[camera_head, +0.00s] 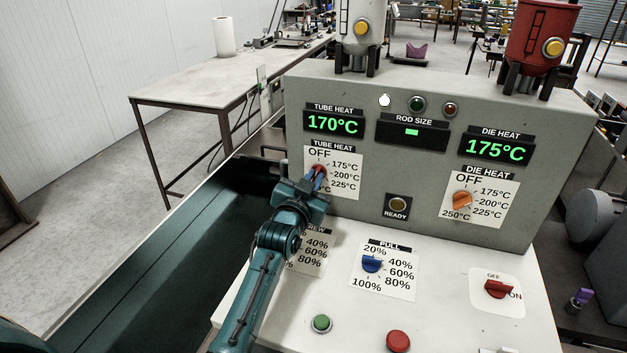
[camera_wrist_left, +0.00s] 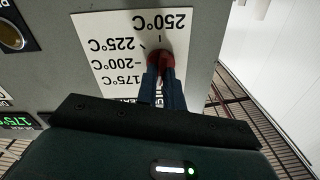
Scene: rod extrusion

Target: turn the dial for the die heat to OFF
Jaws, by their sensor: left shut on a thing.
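The die heat dial (camera_head: 462,201) is an orange knob on a white plate marked OFF, 175, 200, 225 and 250°C, on the right of the grey panel. Its grip slants up to the right; I cannot tell for sure which mark it points at. The die heat display (camera_head: 496,149) reads 175°C. My left gripper (camera_head: 318,180) is at the red tube heat dial (camera_head: 319,169), left of the die heat dial and apart from it. In the left wrist view its fingers (camera_wrist_left: 161,82) are shut on that red knob (camera_wrist_left: 158,59). My right gripper is not in view.
The tube heat display (camera_head: 334,123) reads 170°C. Below are a blue pull dial (camera_head: 371,264), a green button (camera_head: 321,323), a red button (camera_head: 398,341) and a red OFF/ON switch (camera_head: 498,289). The ready button (camera_head: 397,205) sits between the heat dials.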

